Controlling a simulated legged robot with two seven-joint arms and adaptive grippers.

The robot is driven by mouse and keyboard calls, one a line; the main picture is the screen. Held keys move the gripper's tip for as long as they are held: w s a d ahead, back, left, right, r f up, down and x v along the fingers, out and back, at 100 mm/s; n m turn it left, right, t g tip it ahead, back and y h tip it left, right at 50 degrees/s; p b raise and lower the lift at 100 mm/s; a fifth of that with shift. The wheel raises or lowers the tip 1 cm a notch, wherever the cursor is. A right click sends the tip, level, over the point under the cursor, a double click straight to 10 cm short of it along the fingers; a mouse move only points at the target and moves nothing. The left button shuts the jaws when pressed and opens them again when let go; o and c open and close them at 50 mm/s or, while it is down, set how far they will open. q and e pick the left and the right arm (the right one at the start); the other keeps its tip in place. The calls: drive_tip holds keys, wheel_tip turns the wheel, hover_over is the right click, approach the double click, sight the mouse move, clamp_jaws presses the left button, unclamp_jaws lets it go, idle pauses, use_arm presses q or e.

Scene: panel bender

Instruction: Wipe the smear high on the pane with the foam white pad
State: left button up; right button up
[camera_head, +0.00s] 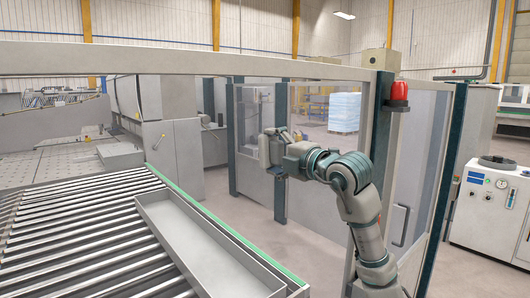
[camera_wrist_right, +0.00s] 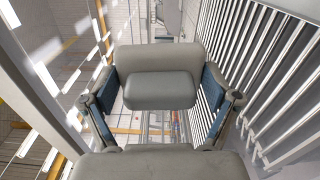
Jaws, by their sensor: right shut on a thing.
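My right gripper (camera_head: 270,150) reaches from the lower right toward the middle of the head view. It is shut on the pale grey-white foam pad (camera_head: 264,147), held up in the air. In the right wrist view the pad (camera_wrist_right: 160,90) sits between the two fingers. A framed clear pane (camera_head: 310,112) stands around and behind the gripper in the head view; I cannot tell whether the pad touches it. No smear can be made out. My left gripper is not in view.
A roller conveyor (camera_head: 70,240) with a long grey tray (camera_head: 158,212) fills the lower left. A post with a red beacon (camera_head: 397,92) stands right of my arm. A white cabinet (camera_head: 490,215) is at the right edge. Open floor (camera_head: 255,222) lies under the gripper.

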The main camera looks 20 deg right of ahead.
sight(282, 154)
drive_tip(key=shift+d, duration=0.2)
drive_tip(key=b+v, duration=0.2)
drive_tip(key=v, duration=0.3)
drive_tip(key=shift+s+b, duration=0.15)
drive_tip(key=shift+b, duration=0.25)
drive_tip(key=shift+s+d, duration=0.15)
drive_tip(key=shift+s, duration=0.2)
drive_tip(key=b+v, duration=0.1)
drive_tip(key=v, duration=0.2)
drive_tip(key=shift+r, duration=0.1)
